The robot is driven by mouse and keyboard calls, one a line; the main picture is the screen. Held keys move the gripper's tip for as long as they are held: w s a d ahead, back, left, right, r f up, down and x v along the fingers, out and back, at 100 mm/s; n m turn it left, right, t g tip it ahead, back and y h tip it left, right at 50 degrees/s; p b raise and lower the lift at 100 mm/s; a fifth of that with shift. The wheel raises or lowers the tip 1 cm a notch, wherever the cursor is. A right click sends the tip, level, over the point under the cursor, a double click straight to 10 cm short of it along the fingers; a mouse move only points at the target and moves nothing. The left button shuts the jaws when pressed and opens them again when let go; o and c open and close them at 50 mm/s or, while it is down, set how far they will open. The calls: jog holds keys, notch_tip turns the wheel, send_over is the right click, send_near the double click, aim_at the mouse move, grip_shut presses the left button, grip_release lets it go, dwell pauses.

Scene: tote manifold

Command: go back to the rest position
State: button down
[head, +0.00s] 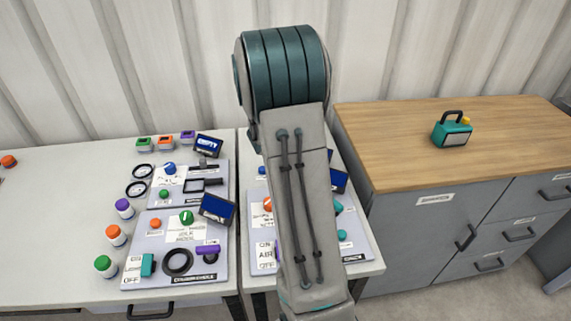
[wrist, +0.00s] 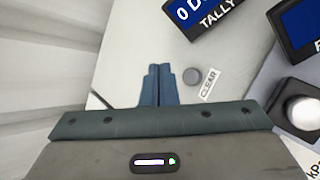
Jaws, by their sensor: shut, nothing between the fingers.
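My gripper (wrist: 159,84) shows in the wrist view with its two blue fingers together, shut and empty. It is over the white table top, left of a round grey button (wrist: 192,76) with a "CLEAR" label (wrist: 208,84) beside it. I cannot tell how high the fingers are above the table. In the head view my arm rises in the middle of the picture and hides part of the right-hand table; the gripper itself is not visible there.
A "TALLY" display (wrist: 200,20) and another dark display (wrist: 300,25) are near the fingers. Panels with knobs and buttons (head: 140,262) stand on the left table (head: 60,200). A wooden-topped cabinet (head: 400,150) at right carries a teal handled device (head: 452,130). A corrugated wall is behind.

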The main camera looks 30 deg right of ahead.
dwell(0.7)
jog(key=s+a+r+m+g, duration=0.2)
jog(key=s+a+r+m, duration=0.6)
jog(key=s+r+m, duration=0.2)
jog(key=s+a+r+m+g+y, duration=0.1)
jog(key=s+a+m+y, duration=0.6)
jog(key=s+a, duration=0.8)
jog(key=a, duration=0.3)
jog(key=shift+s+r, duration=0.25)
jog(key=shift+s, duration=0.15)
jog(key=shift+d, duration=0.1)
